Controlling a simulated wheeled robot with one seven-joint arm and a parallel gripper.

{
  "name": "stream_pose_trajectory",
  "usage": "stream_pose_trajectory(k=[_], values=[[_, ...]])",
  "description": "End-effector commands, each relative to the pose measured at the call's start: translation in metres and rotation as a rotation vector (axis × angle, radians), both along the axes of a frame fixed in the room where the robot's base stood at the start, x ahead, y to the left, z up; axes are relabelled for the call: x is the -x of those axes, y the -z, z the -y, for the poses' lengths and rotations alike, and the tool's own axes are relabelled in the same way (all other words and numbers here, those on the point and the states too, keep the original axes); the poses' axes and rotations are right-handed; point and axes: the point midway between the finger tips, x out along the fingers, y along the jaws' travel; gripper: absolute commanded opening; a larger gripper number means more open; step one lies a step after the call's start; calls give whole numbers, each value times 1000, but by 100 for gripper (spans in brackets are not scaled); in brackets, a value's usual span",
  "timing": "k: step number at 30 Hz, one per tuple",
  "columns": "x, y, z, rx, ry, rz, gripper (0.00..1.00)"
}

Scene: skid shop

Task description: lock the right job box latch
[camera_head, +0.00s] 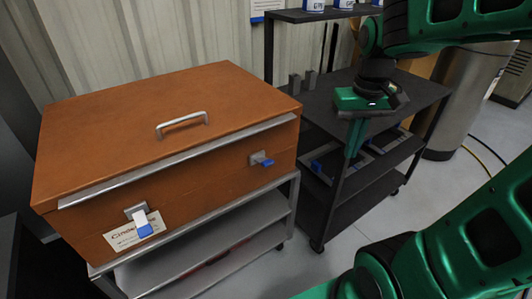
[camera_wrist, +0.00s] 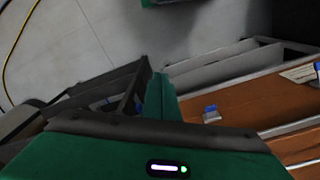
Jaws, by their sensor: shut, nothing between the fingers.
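The brown job box (camera_head: 160,120) has its lid down, with a metal handle on top. Its right latch (camera_head: 261,159) is on the front face near the right end; its blue tip points to the right and slightly down. The left latch (camera_head: 140,219) has its blue tip pointing down, over a white label. My gripper (camera_head: 352,150) is shut and empty, to the right of the box and apart from it, fingers pointing down. In the wrist view, the shut fingers (camera_wrist: 160,90) are left of the right latch (camera_wrist: 211,115), not touching it.
The box sits on a grey metal cart (camera_head: 235,222). A dark shelf cart (camera_head: 335,185) with trays stands to the right, under my gripper. A grey cylinder (camera_head: 462,105) stands farther right. The floor in front of the dark cart is clear; cables lie at right.

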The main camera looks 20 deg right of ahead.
Motion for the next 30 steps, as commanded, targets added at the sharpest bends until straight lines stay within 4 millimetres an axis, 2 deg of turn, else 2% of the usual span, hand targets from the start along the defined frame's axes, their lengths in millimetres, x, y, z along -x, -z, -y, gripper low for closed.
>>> stream_pose_trajectory(k=[1, 3, 9, 15, 21, 30], values=[[-23, -3, -10, 4, -54, 5, 0], [-51, -8, -24, 7, -123, 14, 0], [-126, -14, -75, 6, -317, 46, 0], [-173, -15, -121, -3, -456, 69, 0], [-190, -14, -142, -9, -512, 79, 0], [-191, -14, -143, -9, -514, 80, 0]])
